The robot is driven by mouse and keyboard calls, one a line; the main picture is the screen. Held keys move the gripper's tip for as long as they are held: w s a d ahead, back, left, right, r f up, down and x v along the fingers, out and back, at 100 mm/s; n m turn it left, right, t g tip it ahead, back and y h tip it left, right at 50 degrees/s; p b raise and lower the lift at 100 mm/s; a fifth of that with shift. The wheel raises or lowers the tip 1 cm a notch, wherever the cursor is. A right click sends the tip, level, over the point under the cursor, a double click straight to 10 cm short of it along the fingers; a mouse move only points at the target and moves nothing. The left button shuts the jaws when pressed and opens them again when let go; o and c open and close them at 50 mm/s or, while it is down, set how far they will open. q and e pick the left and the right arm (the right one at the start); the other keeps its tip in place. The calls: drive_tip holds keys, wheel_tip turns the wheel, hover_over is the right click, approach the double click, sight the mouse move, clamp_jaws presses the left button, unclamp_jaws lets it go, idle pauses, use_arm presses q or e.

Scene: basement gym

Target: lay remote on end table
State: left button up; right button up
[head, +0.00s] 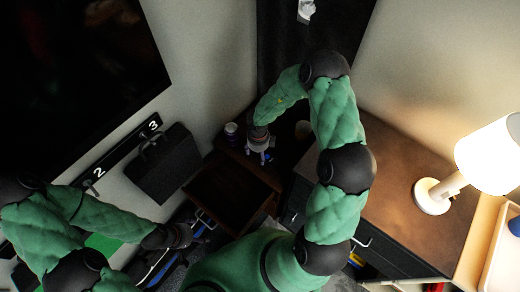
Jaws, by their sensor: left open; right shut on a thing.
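A dark wooden end table (215,165) stands in the corner by the walls, with a dark brown open box or drawer front (232,195) at its near side. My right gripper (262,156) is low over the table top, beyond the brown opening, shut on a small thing. That thing is mostly hidden by the fingers, and I cannot make out for certain that it is the remote. No remote shows clearly elsewhere.
A brown cabinet (400,190) with a lit lamp (433,195) is at right. A black case (163,165) hangs on the left wall.

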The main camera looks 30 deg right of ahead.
drive_tip(key=w+d+f+b, duration=0.1)
drive_tip(key=w+f, duration=0.1)
drive_tip(key=w+d+f+b, duration=0.1)
drive_tip(key=w+f, duration=0.1)
drive_tip(key=w+d+f+b, duration=0.1)
drive_tip(key=w+f, duration=0.1)
drive_tip(key=shift+w+f, duration=0.1)
drive_tip(key=shift+f, duration=0.25)
wheel_tip(320, 180, down, 3)
drive_tip(key=b, duration=0.2)
drive_tip(key=shift+f+b, duration=0.15)
drive_tip(key=shift+b, duration=0.15)
drive_tip(key=o, duration=1.3)
